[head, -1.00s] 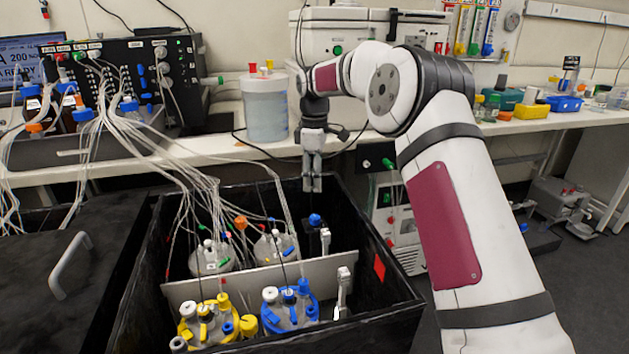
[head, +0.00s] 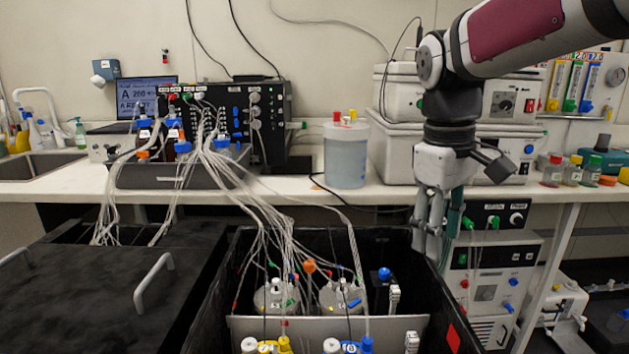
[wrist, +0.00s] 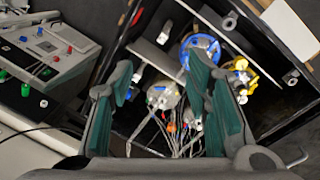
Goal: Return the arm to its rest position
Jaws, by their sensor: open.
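My arm reaches in from the upper right of the head view. My gripper (head: 437,222) hangs pointing down above the right rear edge of the black shaker box (head: 330,238). Its fingers are apart with nothing between them. In the wrist view the green-padded fingers of the gripper (wrist: 165,100) stand wide apart. The box, vessels and tubes lie below them. A glass vessel (head: 276,296) and another vessel (head: 340,297) stand in the box's rear row. The front row's yellow-ringed and blue-ringed vessels are mostly cut off in the head view.
A bench (head: 70,183) runs behind, with a pump unit (head: 225,120), a liquid jar (head: 346,160) and white instruments (head: 400,150). Many tubes run from the pump into the box. A white unit (head: 492,280) stands right of the box. A black lid with handles (head: 152,285) lies left.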

